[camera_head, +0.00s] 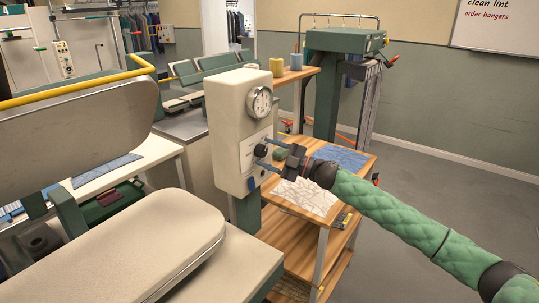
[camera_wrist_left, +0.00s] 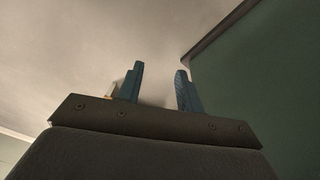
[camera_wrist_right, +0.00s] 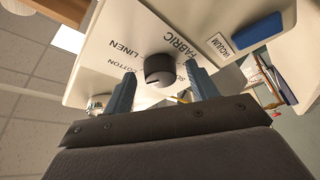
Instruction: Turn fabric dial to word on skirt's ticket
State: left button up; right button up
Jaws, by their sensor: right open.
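The fabric dial (camera_head: 261,151) is a black knob on the front panel of a cream control box (camera_head: 228,110). In the right wrist view the dial (camera_wrist_right: 159,70) sits under the word FABRIC, with LINEN and COTTON readable beside it; other words are partly hidden. I cannot tell which word it points to. My right gripper (camera_head: 268,152) is open at the panel, its fingers on either side of the dial; contact is not clear. My left gripper (camera_wrist_left: 158,72) is open and empty, seen only in its own wrist view. I cannot make out a skirt's ticket.
A round gauge (camera_head: 260,103) is above the dial. A VACUUM label and blue switch (camera_wrist_right: 257,31) are beside it. A wooden cart (camera_head: 292,220) holds a patterned white cloth (camera_head: 305,196) and blue cloth (camera_head: 345,158). A padded pressing board (camera_head: 140,245) fills the front left.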

jog(key=shift+d+f, duration=0.15)
jog(key=shift+d, duration=0.1)
pick_arm(q)
notch_tip(320, 180, up, 12)
jog(key=b, duration=0.2)
jog(key=shift+s+f+b, duration=0.25)
jog(key=shift+s+b, duration=0.1)
pick_arm(e)
jog(key=v, duration=0.7)
pick_arm(q)
jog(key=shift+d, duration=0.1)
pick_arm(e)
jog(key=shift+s+d, duration=0.15)
